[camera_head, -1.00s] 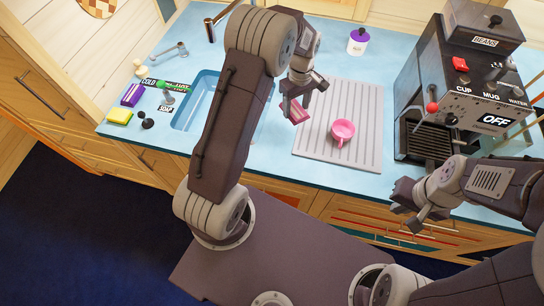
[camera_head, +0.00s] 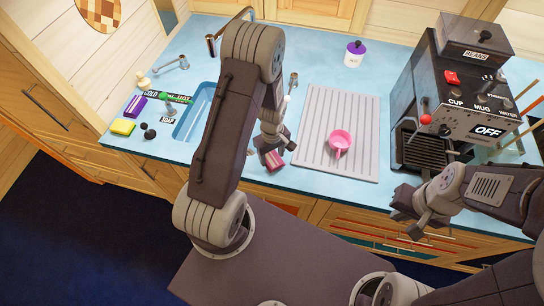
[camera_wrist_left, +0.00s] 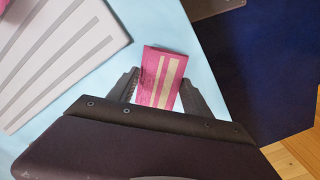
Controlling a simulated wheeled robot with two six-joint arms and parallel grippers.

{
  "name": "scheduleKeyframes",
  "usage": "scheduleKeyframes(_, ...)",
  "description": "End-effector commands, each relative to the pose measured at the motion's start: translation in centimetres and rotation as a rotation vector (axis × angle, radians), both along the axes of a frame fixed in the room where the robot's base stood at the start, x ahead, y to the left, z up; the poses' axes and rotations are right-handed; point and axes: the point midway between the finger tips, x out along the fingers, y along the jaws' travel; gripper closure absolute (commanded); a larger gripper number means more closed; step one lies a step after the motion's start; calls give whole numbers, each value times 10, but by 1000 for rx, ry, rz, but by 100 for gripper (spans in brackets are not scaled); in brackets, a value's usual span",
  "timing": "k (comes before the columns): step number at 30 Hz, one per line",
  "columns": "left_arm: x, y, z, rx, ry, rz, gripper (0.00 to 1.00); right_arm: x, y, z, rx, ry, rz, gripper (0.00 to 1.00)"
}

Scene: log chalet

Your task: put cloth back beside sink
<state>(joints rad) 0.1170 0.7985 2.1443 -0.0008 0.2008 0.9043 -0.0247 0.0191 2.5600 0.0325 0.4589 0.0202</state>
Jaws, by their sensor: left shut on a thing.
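A pink cloth (camera_head: 274,161) with pale stripes is held in my left gripper (camera_head: 271,150), above the front edge of the blue counter. The cloth (camera_wrist_left: 160,78) also shows between the fingers of my left gripper (camera_wrist_left: 160,92) in the left wrist view, with blue counter behind it. The blue sink (camera_head: 192,118) is left of the gripper, partly hidden by my left arm. My right gripper (camera_head: 409,214) is near the counter's front edge below the coffee machine; its fingers look apart with nothing between them.
A grooved drainboard (camera_head: 310,150) carries a pink cup (camera_head: 340,142). A coffee machine (camera_head: 452,120) stands at right. A purple-lidded jar (camera_head: 354,54) stands at the back.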

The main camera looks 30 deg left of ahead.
Motion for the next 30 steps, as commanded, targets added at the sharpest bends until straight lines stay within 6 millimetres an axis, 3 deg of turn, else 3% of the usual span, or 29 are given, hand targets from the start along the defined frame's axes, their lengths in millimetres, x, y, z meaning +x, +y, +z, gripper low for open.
scheduleKeyframes(4,0,0,-17,0,1,0,86,0,0,5,0,0,0,100)
scheduleKeyframes(14,1,0,-23,0,0,0,86,0,0,1,0,0,0,100)
scheduleKeyframes(15,1,0,-22,0,0,0,34,0,0,2,0,0,0,100)
scheduleKeyframes(17,1,0,-21,0,0,0,21,0,0,2,0,0,0,100)
scheduleKeyframes(25,1,0,-21,0,0,0,21,0,0,3,0,0,0,100)
scheduleKeyframes(30,2,0,-8,0,-4,0,21,0,0,2,0,0,0,100)
